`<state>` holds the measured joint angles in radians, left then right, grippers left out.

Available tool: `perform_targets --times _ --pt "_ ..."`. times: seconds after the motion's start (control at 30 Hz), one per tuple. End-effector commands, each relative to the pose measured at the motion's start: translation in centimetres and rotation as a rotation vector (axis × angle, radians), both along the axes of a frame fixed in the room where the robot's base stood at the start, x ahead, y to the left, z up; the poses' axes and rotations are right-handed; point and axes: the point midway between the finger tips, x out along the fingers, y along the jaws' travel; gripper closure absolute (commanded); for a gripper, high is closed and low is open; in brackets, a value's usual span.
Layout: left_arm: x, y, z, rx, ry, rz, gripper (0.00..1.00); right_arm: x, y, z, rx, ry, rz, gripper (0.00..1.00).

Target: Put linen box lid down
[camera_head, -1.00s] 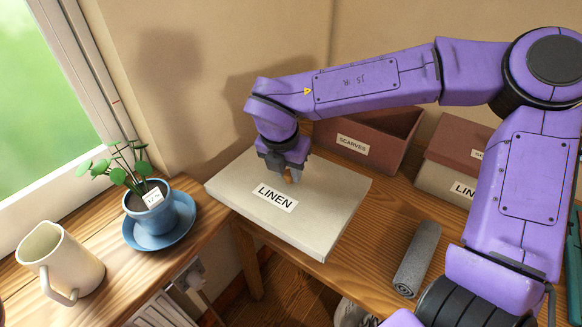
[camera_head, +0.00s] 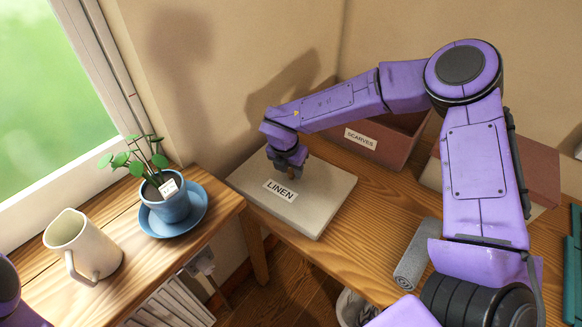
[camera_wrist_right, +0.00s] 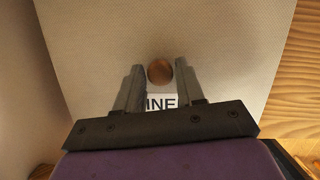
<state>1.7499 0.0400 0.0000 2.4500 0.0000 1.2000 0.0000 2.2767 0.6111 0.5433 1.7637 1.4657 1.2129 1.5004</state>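The cream linen box lid (camera_head: 318,205), with a LINEN label, is low over or on the wooden table's far left corner by the wall; any gap beneath is hard to see. My right gripper (camera_head: 288,170) points down at its middle. In the right wrist view the lid (camera_wrist_right: 235,50) fills most of the picture. My left gripper is out of view; only a bit of purple arm shows at the lower left.
An open dark red SCARVES box (camera_head: 398,150) stands behind the lid. Another box with a reddish lid (camera_head: 535,172) is partly hidden by my right arm. A grey roll (camera_head: 412,262) lies on the table. A pitcher (camera_head: 85,250) and potted plant (camera_head: 168,205) stand on the left ledge.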

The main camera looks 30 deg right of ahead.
Motion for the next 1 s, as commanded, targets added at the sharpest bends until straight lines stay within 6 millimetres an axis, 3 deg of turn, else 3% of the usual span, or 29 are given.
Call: perform_targets --times 0.37,0.47,0.8,1.0 --pt "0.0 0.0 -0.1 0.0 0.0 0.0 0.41 0.0 0.1 0.3 0.001 -0.001 0.0 0.44" --pt "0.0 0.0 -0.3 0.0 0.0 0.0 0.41 -0.2 0.4 1.7 0.001 -0.004 0.0 0.44" --pt "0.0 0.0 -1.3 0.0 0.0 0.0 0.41 -1.5 2.2 9.6 0.001 -0.003 -0.001 0.44" --pt "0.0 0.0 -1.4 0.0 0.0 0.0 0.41 -1.8 2.7 11.5 0.0 0.0 -0.001 0.44"
